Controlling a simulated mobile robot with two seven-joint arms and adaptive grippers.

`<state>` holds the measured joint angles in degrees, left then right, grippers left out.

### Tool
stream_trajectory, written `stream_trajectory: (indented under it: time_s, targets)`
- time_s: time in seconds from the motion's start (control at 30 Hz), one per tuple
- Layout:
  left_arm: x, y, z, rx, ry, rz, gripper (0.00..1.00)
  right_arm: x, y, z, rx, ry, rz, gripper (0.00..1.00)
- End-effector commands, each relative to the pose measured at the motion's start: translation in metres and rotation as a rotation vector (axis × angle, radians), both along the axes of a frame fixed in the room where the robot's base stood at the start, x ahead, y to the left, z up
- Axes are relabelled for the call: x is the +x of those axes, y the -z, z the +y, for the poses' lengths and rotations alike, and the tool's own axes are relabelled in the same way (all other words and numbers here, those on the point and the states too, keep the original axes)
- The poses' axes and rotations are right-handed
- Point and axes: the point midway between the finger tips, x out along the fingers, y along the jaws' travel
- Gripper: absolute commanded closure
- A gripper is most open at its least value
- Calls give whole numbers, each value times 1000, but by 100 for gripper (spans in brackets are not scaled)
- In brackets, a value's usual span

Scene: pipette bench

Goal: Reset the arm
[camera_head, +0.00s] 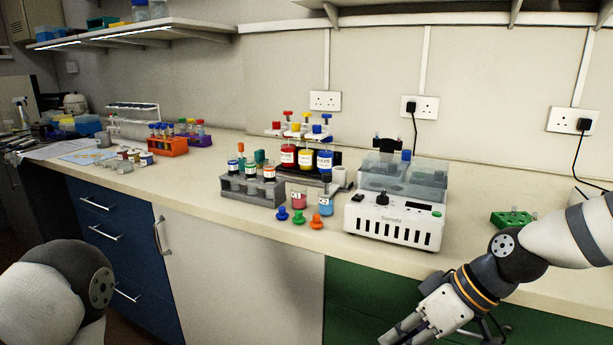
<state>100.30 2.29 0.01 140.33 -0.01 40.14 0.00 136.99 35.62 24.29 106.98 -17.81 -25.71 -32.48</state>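My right arm (520,262) comes in from the right edge, bent, in front of the bench. Its gripper (410,329) points down and left at the bottom edge, below the worktop edge and in front of the green cabinet. The fingertips are cut off or hard to make out, so its opening is unclear. I see nothing held in it. My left arm (62,287) shows only as a white link and dark joint at the lower left; its gripper is out of view.
A white machine (393,225) stands near the bench front, close to my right arm. A grey rack (253,190), coloured bottles (306,159), small beakers and coloured stoppers stand left of it. A green rack (512,219) sits behind my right arm. The front-left worktop (185,190) is clear.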

Motion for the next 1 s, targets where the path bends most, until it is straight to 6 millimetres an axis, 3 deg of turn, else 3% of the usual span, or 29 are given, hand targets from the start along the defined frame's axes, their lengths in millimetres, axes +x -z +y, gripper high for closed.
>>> stream_trajectory:
  time_s: [0.03, 0.1, 0.23, 0.3, 0.4, 0.5, 0.63, 1.0]
  targets:
    - [0, -1, 0, 0, 0, 0, 100, -26, 39, 8, -25, 47, 83, 100]
    - [0, -1, 0, 0, 0, 0, 100, -64, 88, 12, -66, 140, 182, 100]
    - [0, -1, 0, 0, 0, 0, 100, -151, 162, 1, -184, 319, 345, 100]
    - [0, -1, 0, 0, 0, -1, 100, -200, 189, -14, -268, 411, 406, 100]
    - [0, -1, 0, 0, 0, -1, 100, -262, 209, -41, -389, 518, 454, 100]
    - [0, -1, 0, 0, 0, -1, 100, -301, 213, -64, -480, 586, 464, 100]
    - [0, -1, 0, 0, 0, -1, 100, -321, 212, -78, -532, 624, 456, 100]
    - [0, -1, 0, 0, 0, -1, 100, -322, 212, -79, -535, 628, 454, 100]
